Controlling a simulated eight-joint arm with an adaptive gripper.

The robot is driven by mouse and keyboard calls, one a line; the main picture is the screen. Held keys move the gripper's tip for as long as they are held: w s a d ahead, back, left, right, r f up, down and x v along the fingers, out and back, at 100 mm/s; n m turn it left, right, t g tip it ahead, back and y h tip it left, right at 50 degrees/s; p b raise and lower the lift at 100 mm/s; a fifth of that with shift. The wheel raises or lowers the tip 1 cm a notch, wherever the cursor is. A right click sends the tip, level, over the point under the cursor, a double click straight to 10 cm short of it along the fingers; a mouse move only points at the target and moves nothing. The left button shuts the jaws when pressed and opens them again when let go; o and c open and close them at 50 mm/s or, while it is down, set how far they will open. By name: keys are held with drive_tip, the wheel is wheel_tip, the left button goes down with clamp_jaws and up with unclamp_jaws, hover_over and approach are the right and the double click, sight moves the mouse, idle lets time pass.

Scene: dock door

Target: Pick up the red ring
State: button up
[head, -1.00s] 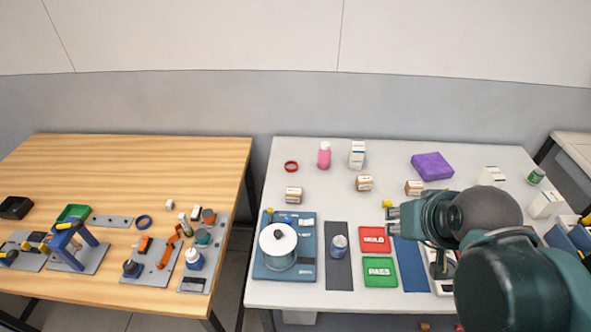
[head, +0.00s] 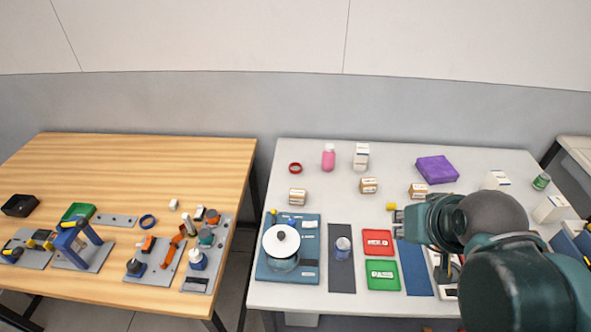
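The red ring (head: 295,168) lies flat near the back left of the white table (head: 350,192), left of a pink bottle (head: 328,157). My gripper (head: 398,220) is above the right half of the table, near the blue mat, well to the right of and nearer than the ring. It points left. Its fingers look apart with nothing between them, though they are small in this view. The ring stands clear of my arm and is fully visible.
White boxes (head: 361,156), small brown boxes (head: 369,185) and a purple block (head: 437,169) stand along the back. A blue tray with a pot (head: 282,247), a dark mat (head: 341,277) and red and green trays (head: 382,274) fill the front. A wooden table (head: 130,165) is at left.

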drive_tip(key=shift+w+r, duration=0.1)
drive_tip(key=w+a+r+m+g, duration=0.1)
drive_tip(key=w+a+r+m, duration=0.15)
drive_tip(key=w, duration=0.55)
drive_tip(key=w+a+r+m+g, duration=0.15)
drive_tip(key=w+r+m, duration=0.25)
drive_tip(key=w, duration=0.4)
drive_tip(key=w+a+f+m+g, duration=0.1)
drive_tip(key=w+a+m, duration=0.15)
drive_tip(key=w, duration=0.55)
drive_tip(key=w+a+f+m+g, duration=0.1)
drive_tip(key=w+a+f+m, duration=0.1)
drive_tip(key=w+a, duration=0.35)
drive_tip(key=w+a+f+m+g, duration=0.1)
drive_tip(key=w+a+f+m, duration=0.4)
drive_tip(key=w+a+f, duration=0.3)
drive_tip(key=w+a+f+m+g+h, duration=0.1)
drive_tip(key=w+a+f+m, duration=0.5)
drive_tip(key=w+f, duration=1)
drive_tip(key=a+f+g, duration=0.1)
drive_tip(key=a, duration=0.2)
drive_tip(key=shift+m+p, duration=0.3)
drive_tip(key=shift+w, duration=0.1)
drive_tip(key=shift+d+f, duration=0.2)
drive_tip(key=shift+f, duration=1.05)
